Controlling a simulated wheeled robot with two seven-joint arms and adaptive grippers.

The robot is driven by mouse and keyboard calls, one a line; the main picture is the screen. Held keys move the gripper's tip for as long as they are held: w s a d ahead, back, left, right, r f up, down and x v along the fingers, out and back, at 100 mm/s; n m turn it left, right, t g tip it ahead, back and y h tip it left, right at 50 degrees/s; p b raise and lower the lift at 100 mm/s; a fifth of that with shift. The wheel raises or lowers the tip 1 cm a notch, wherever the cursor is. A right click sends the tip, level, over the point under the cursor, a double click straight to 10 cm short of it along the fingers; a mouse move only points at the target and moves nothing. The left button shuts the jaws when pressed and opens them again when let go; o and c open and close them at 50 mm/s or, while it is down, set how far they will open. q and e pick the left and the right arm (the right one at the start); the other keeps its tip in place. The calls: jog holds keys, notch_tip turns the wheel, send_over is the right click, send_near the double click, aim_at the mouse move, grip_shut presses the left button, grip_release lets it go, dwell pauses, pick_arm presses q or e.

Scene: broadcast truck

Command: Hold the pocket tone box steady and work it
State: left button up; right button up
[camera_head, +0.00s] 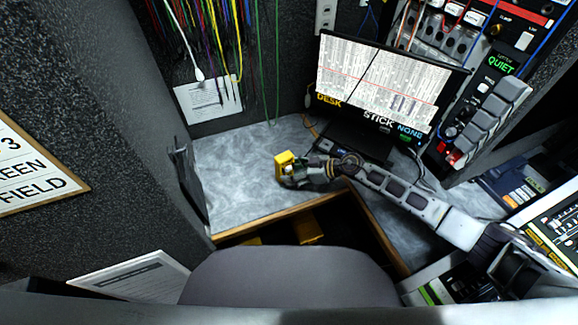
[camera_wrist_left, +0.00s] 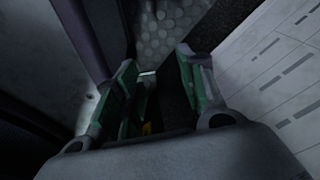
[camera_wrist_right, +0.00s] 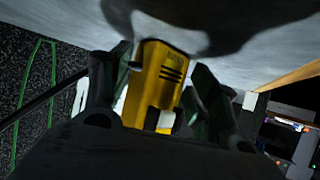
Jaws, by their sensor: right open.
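The pocket tone box (camera_head: 285,158) is a small yellow box standing on the grey desk in the head view. In the right wrist view the yellow box (camera_wrist_right: 156,80) stands between my right gripper's (camera_wrist_right: 160,66) two fingers, with dark lines on its face. That gripper is open around the box; whether a finger touches it I cannot tell. The gripper (camera_head: 291,175) hides the box's lower part in the head view. My left gripper (camera_wrist_left: 156,62) is open and empty in the left wrist view. It is out of the head view.
The grey desk (camera_head: 235,180) is clear left of the box. A monitor (camera_head: 375,80) stands behind to the right. Hanging cables (camera_head: 215,40) and a wall paper (camera_head: 210,98) are at the back. A chair back (camera_head: 285,277) stands in front of the desk's wooden edge.

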pick_arm(q)
jog(key=shift+w, duration=0.25)
pick_arm(e)
jog(key=shift+c, duration=0.5)
pick_arm(q)
jog(key=shift+s, duration=0.4)
pick_arm(e)
jog(key=c, duration=0.7)
pick_arm(q)
grip_shut()
jog(key=shift+w, duration=0.2)
jog(key=shift+s, duration=0.1)
pick_arm(e)
jog(key=shift+f, duration=0.1)
